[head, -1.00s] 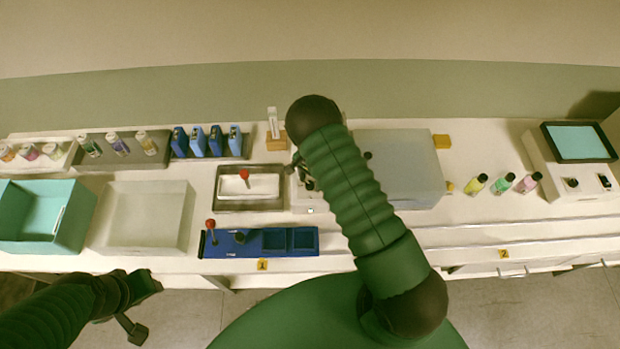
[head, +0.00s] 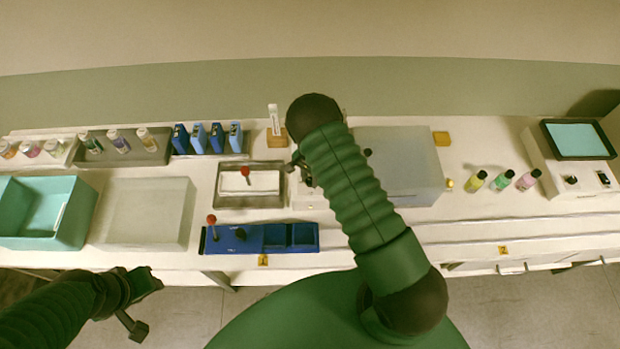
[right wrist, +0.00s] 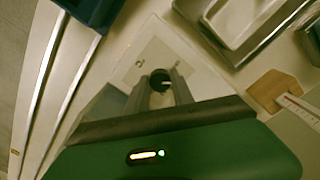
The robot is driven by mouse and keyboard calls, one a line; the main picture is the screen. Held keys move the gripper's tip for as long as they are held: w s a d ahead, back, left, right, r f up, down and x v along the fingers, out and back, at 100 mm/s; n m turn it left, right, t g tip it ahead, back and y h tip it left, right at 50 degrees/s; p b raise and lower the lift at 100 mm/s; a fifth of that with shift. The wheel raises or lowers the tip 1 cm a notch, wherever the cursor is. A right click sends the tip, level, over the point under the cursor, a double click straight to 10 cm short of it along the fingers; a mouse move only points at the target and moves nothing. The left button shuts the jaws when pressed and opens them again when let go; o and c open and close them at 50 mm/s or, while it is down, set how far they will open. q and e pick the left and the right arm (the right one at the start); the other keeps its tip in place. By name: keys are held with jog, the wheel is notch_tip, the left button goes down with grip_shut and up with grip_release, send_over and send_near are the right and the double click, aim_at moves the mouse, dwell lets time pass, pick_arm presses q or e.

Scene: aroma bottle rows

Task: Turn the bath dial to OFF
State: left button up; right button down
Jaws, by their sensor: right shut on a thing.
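The bath dial (right wrist: 160,80) is a small dark round knob with a light mark, on a white panel (right wrist: 200,65) with small printed marks too blurred to read. My right gripper (right wrist: 161,88) is shut on the dial, one finger on each side. In the head view my right arm hides the dial and most of that gripper (head: 298,168). The steel bath (head: 218,196) stands just left of the panel, with a red-knobbed lid (head: 262,184) in it. My left gripper (head: 150,305) is open and empty, in front of the counter's edge.
A grey box (head: 405,165) stands right of my right arm. Teal (head: 75,218) and pale (head: 143,205) bins are at left. Several bottles and blue packs line the back. Small bottles (head: 502,180) stand at right.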

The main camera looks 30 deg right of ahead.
jog(key=shift+w+d+n+b, duration=0.1)
jog(key=shift+w+n+b, duration=0.1)
jog(key=shift+n+b, duration=0.15)
jog(key=n+b, duration=0.2)
jog(key=n, duration=0.1)
jog(key=shift+d, duration=0.1)
jog(key=n+b, duration=0.2)
jog(key=shift+w+r+n, duration=0.1)
jog(key=shift+n, duration=0.25)
jog(key=shift+r+n+b, duration=0.15)
jog(key=shift+n+b, duration=0.2)
jog(key=shift+n, duration=0.35)
jog(key=c, duration=1.3)
grip_release()
jog(key=shift+o, duration=1)
